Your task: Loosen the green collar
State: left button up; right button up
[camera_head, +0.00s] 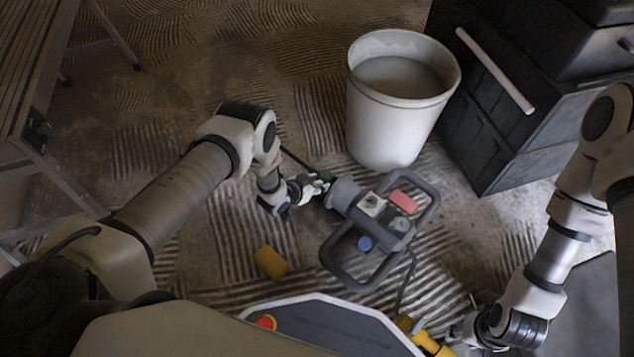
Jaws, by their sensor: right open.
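A grey mixer machine (380,215) with a looped frame handle, a red part and a blue knob lies on the floor in the middle of the head view. The small green collar (327,175) sits at the end of its grey neck (343,191), where a thin dark shaft (294,158) runs off to the upper left. My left gripper (318,186) is right at the collar and partly covers it. Whether its fingers are closed on it is too small to tell. My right gripper (458,333) is open at the bottom right, beside a yellow and dark object (425,338).
A white bucket (378,133) with greyish contents stands behind the mixer. Black stacked cases (490,130) stand at the back right. A yellow block (271,262) lies left of the mixer. A dark cable (408,275) runs from the mixer. A metal ladder-like frame (45,150) is at left.

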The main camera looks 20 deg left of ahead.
pick_arm(q)
jog(key=shift+s, duration=0.1)
jog(key=v, duration=1.2)
notch_tip(320, 180, up, 5)
jog(key=w+d, duration=0.1)
jog(key=s+a+r+n+g+y, duration=0.1)
jog(key=s+n+g, duration=0.15)
jog(key=s, duration=0.65)
jog(key=s+a+r+n+g+y+p, duration=0.15)
jog(key=s+g, duration=0.25)
jog(key=s, duration=0.5)
jog(key=s+a+n+g+y, duration=0.1)
jog(key=s+a+g+y, duration=0.15)
jog(key=s, duration=0.55)
notch_tip(320, 180, up, 38)
jog(key=p, duration=3.7)
jog(key=shift+s+d+g+h+p, duration=0.3)
jog(key=shift+d+g, duration=0.1)
jog(key=shift+d, duration=0.05)
